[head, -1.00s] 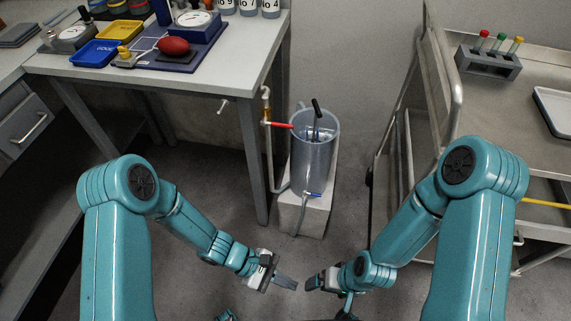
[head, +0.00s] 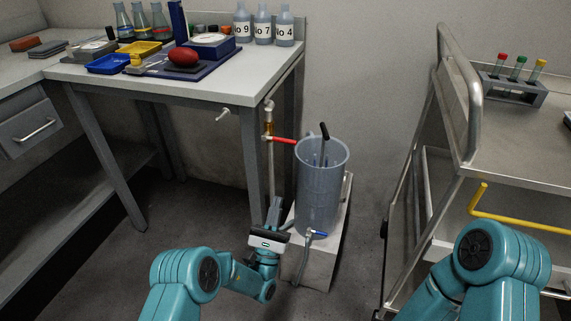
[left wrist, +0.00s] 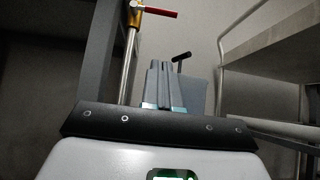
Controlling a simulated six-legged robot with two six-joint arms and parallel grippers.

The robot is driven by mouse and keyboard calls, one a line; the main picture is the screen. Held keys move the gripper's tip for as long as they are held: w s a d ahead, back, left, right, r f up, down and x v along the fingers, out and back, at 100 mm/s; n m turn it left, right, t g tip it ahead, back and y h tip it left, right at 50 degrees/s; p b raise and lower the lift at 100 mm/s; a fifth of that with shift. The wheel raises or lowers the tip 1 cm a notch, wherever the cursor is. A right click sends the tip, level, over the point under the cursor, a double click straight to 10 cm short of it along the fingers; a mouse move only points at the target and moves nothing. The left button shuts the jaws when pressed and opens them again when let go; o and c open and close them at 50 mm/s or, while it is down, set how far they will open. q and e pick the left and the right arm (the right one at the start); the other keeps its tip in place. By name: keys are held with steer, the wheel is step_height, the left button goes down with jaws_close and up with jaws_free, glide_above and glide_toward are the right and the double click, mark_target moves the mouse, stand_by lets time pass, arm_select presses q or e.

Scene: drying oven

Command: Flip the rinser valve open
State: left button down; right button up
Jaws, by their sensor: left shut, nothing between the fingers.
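A red lever handle (head: 284,140) sticks out to the right from a brass valve (head: 268,128) on a thin upright pipe beside the bench leg. In the left wrist view the red handle (left wrist: 160,12) is at the top, above and left of my fingers. A grey translucent rinser cylinder (head: 320,190) stands on a pale block, with a blue-handled tap (head: 318,233) low on its front. My left gripper (head: 276,203) is shut and empty, pointing up, below the red handle and left of the cylinder; it also shows in the left wrist view (left wrist: 164,70). My right gripper is out of view.
The bench (head: 220,90) with trays and bottles is at upper left; its leg (head: 250,160) stands close to the pipe. A metal cart (head: 525,155) with a yellow bar (head: 520,220) is at right. Floor is clear between block and cart.

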mark_target(279, 140)
arm_select(q)
steer(key=shift+a, duration=0.1)
steer(key=s+r+b+x, duration=0.2)
steer(key=b+x, duration=0.1)
steer(key=x, duration=0.9)
steer(key=shift+w+a+r, duration=0.25)
steer(key=shift+r, duration=0.1)
